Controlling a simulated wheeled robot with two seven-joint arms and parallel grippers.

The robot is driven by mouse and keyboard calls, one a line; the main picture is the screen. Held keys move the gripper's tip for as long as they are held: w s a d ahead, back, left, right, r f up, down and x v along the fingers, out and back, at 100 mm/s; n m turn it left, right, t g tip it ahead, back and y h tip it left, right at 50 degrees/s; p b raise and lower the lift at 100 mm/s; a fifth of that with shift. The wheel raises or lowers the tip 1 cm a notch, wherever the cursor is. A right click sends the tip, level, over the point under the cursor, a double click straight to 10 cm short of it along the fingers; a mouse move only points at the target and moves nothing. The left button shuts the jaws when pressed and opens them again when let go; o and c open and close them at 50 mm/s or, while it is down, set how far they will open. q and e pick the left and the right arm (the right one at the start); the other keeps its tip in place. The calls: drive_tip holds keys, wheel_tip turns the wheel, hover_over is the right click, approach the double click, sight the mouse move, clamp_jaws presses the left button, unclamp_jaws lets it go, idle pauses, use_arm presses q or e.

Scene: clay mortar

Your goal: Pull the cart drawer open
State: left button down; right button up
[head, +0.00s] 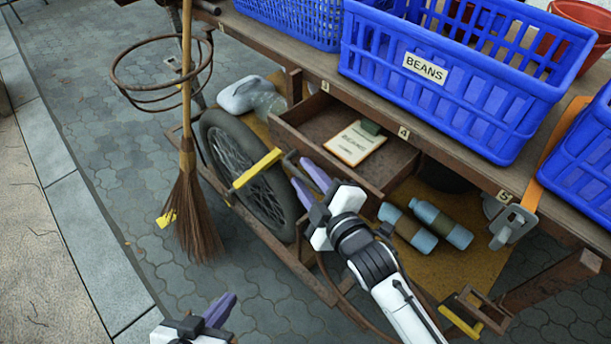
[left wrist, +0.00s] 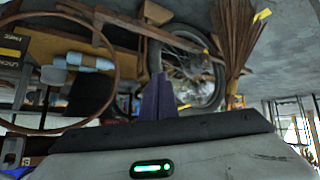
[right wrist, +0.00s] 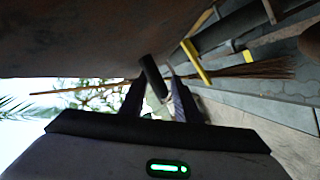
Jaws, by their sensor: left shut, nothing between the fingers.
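The wooden cart drawer (head: 312,125) stands pulled out from under the cart top, with its inside showing. A cream booklet (head: 356,143) and a small green item (head: 371,127) lie in it. A dark handle (head: 289,160) is on its front; it also shows in the right wrist view (right wrist: 152,77). My right gripper (head: 304,177) is at the drawer front, with its fingers apart on either side of the handle; contact cannot be told. My left gripper (head: 222,308) is shut and empty, low over the paving, away from the drawer.
Blue crates (head: 455,75) stand on the cart top (head: 430,135). A spoked wheel (head: 250,170), a broom (head: 188,205) and a metal ring (head: 160,85) are left of the drawer. Bottles (head: 440,222) lie on the lower shelf. The paving at left is mostly clear.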

drive_tip(key=p+v, duration=0.2)
drive_tip(key=v, duration=0.8)
drive_tip(key=shift+s, duration=0.15)
